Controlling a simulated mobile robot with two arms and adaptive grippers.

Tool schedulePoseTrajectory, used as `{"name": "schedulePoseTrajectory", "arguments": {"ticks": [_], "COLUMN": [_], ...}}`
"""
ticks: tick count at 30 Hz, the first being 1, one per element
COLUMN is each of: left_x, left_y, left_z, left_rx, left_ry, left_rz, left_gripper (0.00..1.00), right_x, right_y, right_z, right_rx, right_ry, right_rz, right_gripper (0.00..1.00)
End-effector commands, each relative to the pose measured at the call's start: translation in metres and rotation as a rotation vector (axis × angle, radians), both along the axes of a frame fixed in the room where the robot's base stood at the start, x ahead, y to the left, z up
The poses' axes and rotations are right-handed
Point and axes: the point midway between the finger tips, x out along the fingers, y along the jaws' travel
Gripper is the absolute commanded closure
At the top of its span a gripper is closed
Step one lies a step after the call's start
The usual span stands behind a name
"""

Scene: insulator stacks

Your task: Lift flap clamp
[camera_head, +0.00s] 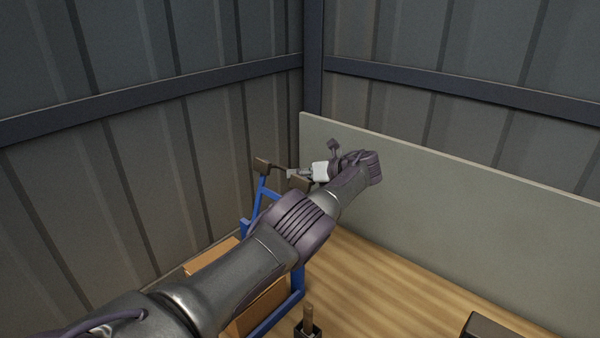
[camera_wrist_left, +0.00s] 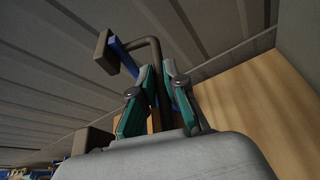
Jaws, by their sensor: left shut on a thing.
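The flap clamp seems to be the dark bent bar with a block (camera_head: 262,164) at the top of a blue frame (camera_head: 258,200); I cannot be sure of its full shape. In the left wrist view the dark bent bar (camera_wrist_left: 154,50) runs down between the teal fingers. My left gripper (camera_head: 293,174) reaches the frame's top from the right and is shut on this bar. In the left wrist view its fingers (camera_wrist_left: 158,88) stand on both sides of the bar. My own arm hides part of the frame. My right gripper is out of view.
A pale panel (camera_head: 450,225) stands behind and to the right of my arm. Orange-brown blocks (camera_head: 262,310) sit by the blue frame. A small dark holder with a wooden peg (camera_head: 308,320) and a dark box (camera_head: 490,328) are at the bottom. Wooden surface (camera_head: 390,290) between them is clear.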

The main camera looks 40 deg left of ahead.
Motion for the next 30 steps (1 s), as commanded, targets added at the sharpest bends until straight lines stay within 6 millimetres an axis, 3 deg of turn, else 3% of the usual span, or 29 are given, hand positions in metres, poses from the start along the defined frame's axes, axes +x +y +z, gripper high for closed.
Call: {"name": "schedulePoseTrajectory", "arguments": {"ticks": [9, 10, 14, 24, 30], "left_x": [-0.005, -0.005, -0.004, -0.001, 0.001], "left_y": [0.001, 0.001, 0.001, -0.002, -0.028], "left_z": [-0.008, -0.008, -0.007, -0.002, 0.007], "left_rx": [-0.010, -0.010, -0.009, -0.004, -0.005], "left_ry": [0.015, 0.015, 0.013, 0.006, 0.003], "left_rz": [0.012, 0.012, 0.010, 0.004, 0.001], "left_gripper": [1.00, 0.85, 0.63, 0.63, 0.63], "right_x": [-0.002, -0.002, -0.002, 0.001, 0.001], "right_y": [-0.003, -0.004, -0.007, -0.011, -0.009], "right_z": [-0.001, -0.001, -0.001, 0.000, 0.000], "right_rx": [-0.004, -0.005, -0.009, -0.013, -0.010], "right_ry": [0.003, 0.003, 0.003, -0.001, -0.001], "right_rz": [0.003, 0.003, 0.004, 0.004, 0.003], "right_gripper": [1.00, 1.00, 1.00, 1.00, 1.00]}}
